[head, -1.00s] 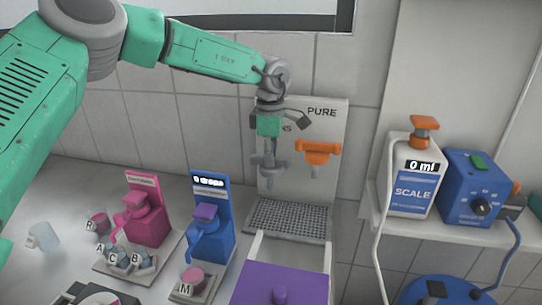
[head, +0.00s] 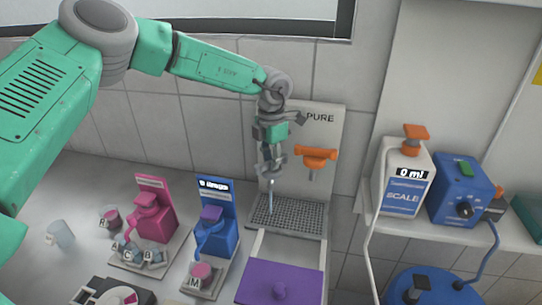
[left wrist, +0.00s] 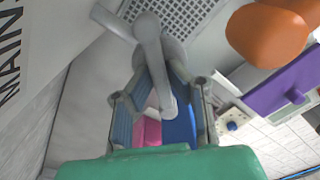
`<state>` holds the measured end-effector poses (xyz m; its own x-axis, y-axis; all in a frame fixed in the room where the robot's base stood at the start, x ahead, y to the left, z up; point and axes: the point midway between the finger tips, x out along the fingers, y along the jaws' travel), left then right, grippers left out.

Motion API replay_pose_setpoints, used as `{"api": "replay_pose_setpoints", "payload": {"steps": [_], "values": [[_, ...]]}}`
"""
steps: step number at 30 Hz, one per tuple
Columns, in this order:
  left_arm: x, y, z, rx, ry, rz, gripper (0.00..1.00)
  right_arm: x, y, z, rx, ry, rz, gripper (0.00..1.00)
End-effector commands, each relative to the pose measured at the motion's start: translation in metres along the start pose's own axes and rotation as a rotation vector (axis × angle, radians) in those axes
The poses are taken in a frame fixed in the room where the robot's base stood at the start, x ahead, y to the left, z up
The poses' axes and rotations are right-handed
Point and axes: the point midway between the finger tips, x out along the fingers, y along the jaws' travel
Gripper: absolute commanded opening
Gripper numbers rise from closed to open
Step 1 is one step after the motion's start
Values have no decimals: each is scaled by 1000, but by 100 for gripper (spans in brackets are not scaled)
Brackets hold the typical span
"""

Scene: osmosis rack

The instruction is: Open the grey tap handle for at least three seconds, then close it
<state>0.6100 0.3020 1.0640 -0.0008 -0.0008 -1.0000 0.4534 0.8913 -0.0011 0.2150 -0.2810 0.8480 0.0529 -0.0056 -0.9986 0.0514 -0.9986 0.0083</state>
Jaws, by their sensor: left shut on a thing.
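The grey tap (head: 272,165) is on the light panel marked PURE, left of the orange tap (head: 316,158). My left gripper (head: 270,145) reaches it from above and is shut on the grey tap handle. In the left wrist view the grey handle (left wrist: 152,50) lies between the two fingers, and the orange tap (left wrist: 268,35) is at the upper right. A thin pale stream (head: 270,197) hangs below the grey tap toward the grate and looks like running water. The gripper partly hides the handle. My right gripper is not in view.
A drain grate (head: 290,217) lies below the taps, with a purple-fronted drawer (head: 282,285) in front. Pink (head: 155,215) and blue (head: 215,225) dispensers stand to the left. A white scale bottle (head: 403,180) and a blue device (head: 465,190) sit on the right shelf.

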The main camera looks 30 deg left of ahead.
Motion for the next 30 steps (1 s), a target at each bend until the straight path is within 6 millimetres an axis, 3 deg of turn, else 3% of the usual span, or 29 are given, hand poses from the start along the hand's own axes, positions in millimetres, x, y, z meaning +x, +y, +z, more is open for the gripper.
{"api": "replay_pose_setpoints", "payload": {"steps": [9, 24, 25, 26, 30], "values": [[2, 1, 0, -100, -2, 1, 0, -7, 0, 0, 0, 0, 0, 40], [2, 1, 1, -114, -4, 2, 0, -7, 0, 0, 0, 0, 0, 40], [2, 1, 1, -114, -4, 1, 24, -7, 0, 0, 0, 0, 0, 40], [2, 1, 1, -114, -4, 1, 33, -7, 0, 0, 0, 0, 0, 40], [1, 0, 0, -114, -4, 1, 33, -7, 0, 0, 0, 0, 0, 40]]}}
